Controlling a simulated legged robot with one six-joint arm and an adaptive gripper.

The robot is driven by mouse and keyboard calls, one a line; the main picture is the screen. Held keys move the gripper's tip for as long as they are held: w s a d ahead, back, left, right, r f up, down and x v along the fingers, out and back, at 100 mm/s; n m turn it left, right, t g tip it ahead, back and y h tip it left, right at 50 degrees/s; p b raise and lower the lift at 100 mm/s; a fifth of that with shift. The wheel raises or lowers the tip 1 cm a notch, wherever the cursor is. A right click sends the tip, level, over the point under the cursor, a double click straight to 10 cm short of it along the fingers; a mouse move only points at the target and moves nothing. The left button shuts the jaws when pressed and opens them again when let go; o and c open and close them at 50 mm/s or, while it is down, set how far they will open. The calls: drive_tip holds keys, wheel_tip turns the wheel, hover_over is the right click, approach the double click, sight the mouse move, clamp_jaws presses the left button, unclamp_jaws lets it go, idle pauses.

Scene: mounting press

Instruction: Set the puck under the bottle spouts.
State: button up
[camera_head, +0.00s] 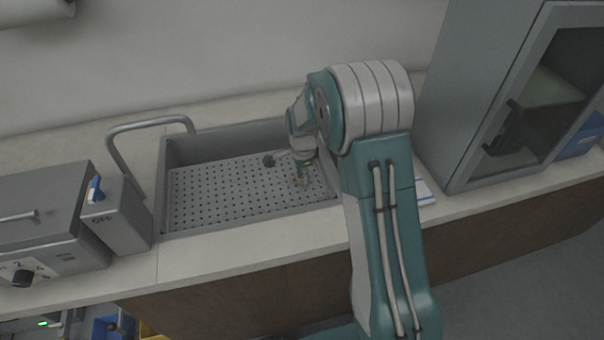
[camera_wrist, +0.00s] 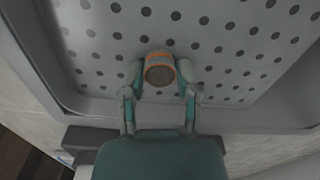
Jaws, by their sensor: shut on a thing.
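The puck (camera_wrist: 160,73), a short round piece with an orange rim and a brownish face, shows in the wrist view. My gripper (camera_wrist: 160,88) is shut on it, with one finger at each side. In the head view my gripper (camera_head: 301,178) reaches down into the right part of the sink (camera_head: 215,195), over its perforated floor. The puck is too small and covered to make out clearly there. I cannot tell its height above the floor. I make out no bottles or spouts in either view.
A bent grey tube (camera_head: 112,150) stands at the sink's left, by a box marked OFF (camera_head: 122,222). A grey cabinet (camera_head: 470,95) stands right of my arm. The sink's left part is clear.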

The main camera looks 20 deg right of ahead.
sight(302, 175)
drive_tip(key=shift+f, duration=0.1)
drive_tip(key=o, duration=0.9)
drive_tip(key=s+r+n+t, duration=0.1)
drive_tip(key=s+r+n, duration=0.15)
drive_tip(key=r, duration=0.75)
drive_tip(key=s+r+n, duration=0.1)
drive_tip(key=s+r, duration=0.2)
drive_tip(key=r, duration=0.6)
drive_tip(key=s+r+n+t, duration=0.1)
drive_tip(key=s+n, duration=0.3)
drive_tip(key=s, duration=0.4)
drive_tip(key=s+r+n+t, duration=0.2)
drive_tip(key=s+r+n, duration=0.1)
drive_tip(key=s, duration=0.4)
drive_tip(key=s+r+n+t, duration=0.1)
drive_tip(key=s+r+n, duration=0.1)
drive_tip(key=s+n, duration=0.3)
drive_tip(key=shift+s+a+r+t, duration=0.1)
drive_tip(key=shift+s+r+t, duration=0.05)
drive_tip(key=shift+s, duration=0.8)
drive_tip(key=shift+s+r+t, duration=0.1)
drive_tip(key=shift+s+t, duration=0.05)
drive_tip(key=shift+s, duration=0.75)
